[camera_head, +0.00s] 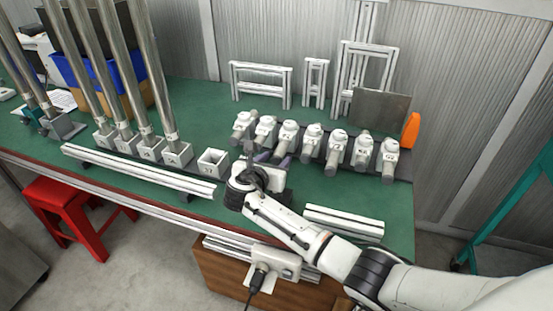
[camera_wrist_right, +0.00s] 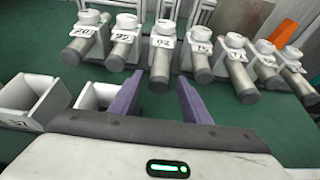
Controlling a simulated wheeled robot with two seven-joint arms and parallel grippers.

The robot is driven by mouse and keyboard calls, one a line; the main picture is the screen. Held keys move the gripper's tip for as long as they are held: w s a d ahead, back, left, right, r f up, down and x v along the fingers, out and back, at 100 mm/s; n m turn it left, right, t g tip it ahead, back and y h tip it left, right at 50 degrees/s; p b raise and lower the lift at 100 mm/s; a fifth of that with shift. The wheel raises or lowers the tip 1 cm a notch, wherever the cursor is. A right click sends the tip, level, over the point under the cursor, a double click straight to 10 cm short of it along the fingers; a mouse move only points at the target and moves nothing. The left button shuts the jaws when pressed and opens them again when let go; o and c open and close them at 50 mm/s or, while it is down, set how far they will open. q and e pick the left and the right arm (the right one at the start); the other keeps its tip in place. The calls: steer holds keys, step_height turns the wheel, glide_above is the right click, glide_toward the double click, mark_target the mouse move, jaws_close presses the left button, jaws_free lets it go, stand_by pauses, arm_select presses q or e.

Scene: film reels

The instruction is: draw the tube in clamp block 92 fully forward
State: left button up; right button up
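Several white clamp blocks stand in a row on the green table, each holding a grey tube that points toward me. The third from the left in the wrist view, clamp block 92 (camera_wrist_right: 162,42), has a small label that seems to read 92. Its grey tube (camera_wrist_right: 160,65) ends just ahead of my right gripper (camera_wrist_right: 160,88). The purple fingers are apart, one on each side of the tube's line, with nothing held. My left gripper is not in view.
Open white square sockets (camera_head: 213,162) stand left of my right gripper, some holding tall metal tubes (camera_head: 152,75). White rails (camera_head: 140,170) lie along the front edge. Other clamp blocks (camera_head: 337,142) stand close on both sides. White frames (camera_head: 260,82) stand behind.

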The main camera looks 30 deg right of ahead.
steer(key=shift+s+a+r, duration=0.15)
steer(key=shift+s+a, duration=0.05)
steer(key=shift+a, duration=0.05)
steer(key=p+v, duration=0.1)
steer(key=v, duration=0.8)
steer(key=shift+s+a, duration=0.25)
